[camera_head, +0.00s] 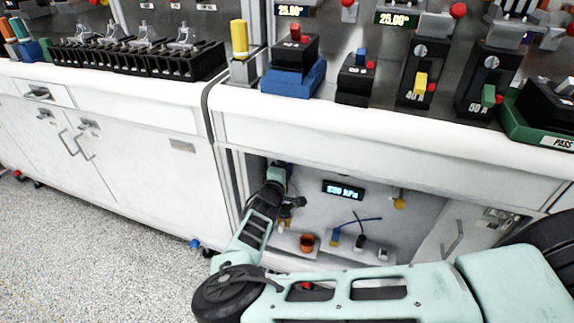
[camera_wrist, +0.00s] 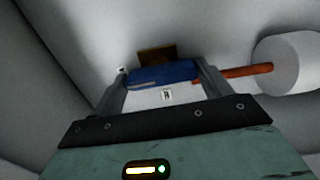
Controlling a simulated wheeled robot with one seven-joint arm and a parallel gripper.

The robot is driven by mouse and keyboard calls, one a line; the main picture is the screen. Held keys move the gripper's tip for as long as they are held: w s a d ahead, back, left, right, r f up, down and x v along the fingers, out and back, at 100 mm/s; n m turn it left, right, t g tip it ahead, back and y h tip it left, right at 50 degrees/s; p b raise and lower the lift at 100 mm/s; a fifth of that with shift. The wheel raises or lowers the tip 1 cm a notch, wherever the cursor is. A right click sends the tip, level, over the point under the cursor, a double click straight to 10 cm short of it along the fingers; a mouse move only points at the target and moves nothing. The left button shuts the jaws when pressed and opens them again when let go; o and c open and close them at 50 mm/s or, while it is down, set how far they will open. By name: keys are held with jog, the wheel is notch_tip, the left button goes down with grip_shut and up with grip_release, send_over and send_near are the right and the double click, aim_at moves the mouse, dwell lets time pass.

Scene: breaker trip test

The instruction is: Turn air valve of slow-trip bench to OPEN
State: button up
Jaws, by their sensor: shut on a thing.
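In the wrist view my gripper (camera_wrist: 163,79) has its two fingers on either side of a blue handle (camera_wrist: 165,73), shut on it. The handle lies crosswise between the fingertips, with a brown block (camera_wrist: 157,55) just behind it. I take this to be the air valve. A small white label with a dark mark (camera_wrist: 167,95) shows between the fingers. In the head view my arm reaches into the open bay under the bench; the fingertips and the valve cannot be made out there. Which way the handle points relative to OPEN cannot be read.
An orange pipe (camera_wrist: 246,72) runs right of the handle into a white cylinder (camera_wrist: 291,62). The bay holds a lit kPa display (camera_head: 343,189), an orange cup-like part (camera_head: 307,242) and a yellow part (camera_head: 399,201). The white bench top (camera_head: 370,127) overhangs the bay.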

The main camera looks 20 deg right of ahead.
dwell(0.6)
jog(key=o, duration=1)
jog(key=shift+s, duration=0.1)
jog(key=v, duration=1.7)
